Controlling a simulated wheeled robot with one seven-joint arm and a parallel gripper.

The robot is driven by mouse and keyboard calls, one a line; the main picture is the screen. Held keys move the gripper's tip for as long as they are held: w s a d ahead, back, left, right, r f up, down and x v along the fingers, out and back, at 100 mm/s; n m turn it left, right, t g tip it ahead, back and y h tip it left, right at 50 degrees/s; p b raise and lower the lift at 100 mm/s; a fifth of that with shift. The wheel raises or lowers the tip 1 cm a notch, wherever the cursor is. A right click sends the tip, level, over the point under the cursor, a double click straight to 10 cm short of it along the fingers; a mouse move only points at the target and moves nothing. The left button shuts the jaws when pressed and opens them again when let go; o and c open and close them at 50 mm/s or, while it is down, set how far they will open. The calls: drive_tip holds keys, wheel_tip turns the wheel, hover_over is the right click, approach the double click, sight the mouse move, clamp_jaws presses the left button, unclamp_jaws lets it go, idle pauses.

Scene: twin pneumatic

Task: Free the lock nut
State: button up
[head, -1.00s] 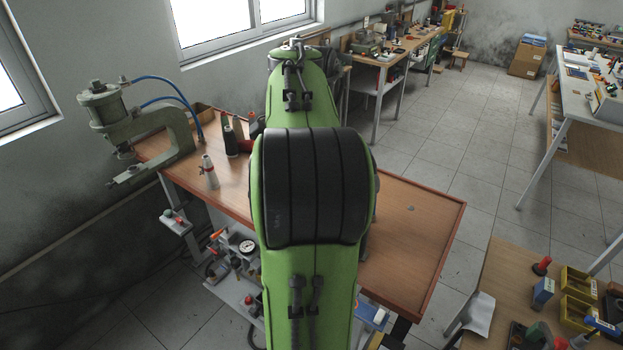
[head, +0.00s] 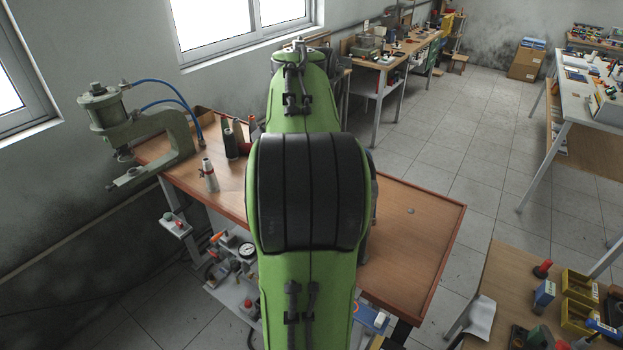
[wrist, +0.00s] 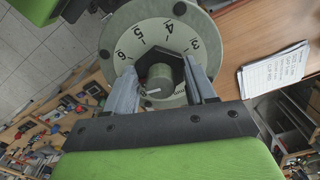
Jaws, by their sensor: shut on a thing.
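In the wrist view a round pale grey-green dial plate (wrist: 121,35) carries black numbers around its rim. At its centre is a black six-sided lock nut (wrist: 168,55), with a grey round knob (wrist: 159,77) bearing a white mark in front of it. My gripper (wrist: 163,68) has one grey finger on each side of the nut and is shut on it. The exact contact of the fingertips is partly hidden. In the head view my green arm hides the gripper, the dial and the nut.
A wooden bench (head: 425,226) with a raised edge runs under my arm. A green C-frame press (head: 158,135) with blue hoses stands at its left end. A white printed card (wrist: 273,71) lies beside the dial.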

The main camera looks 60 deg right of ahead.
drive_tip(key=n, duration=0.4)
drive_tip(key=shift+n, duration=0.3)
drive_tip(key=shift+n+p, duration=0.85)
drive_tip(key=shift+n, duration=1.65)
drive_tip(key=o, duration=1)
drive_tip(key=shift+s, duration=0.1)
drive_tip(key=shift+o, duration=0.2)
wheel_tip(320, 180, up, 12)
drive_tip(key=p, duration=0.2)
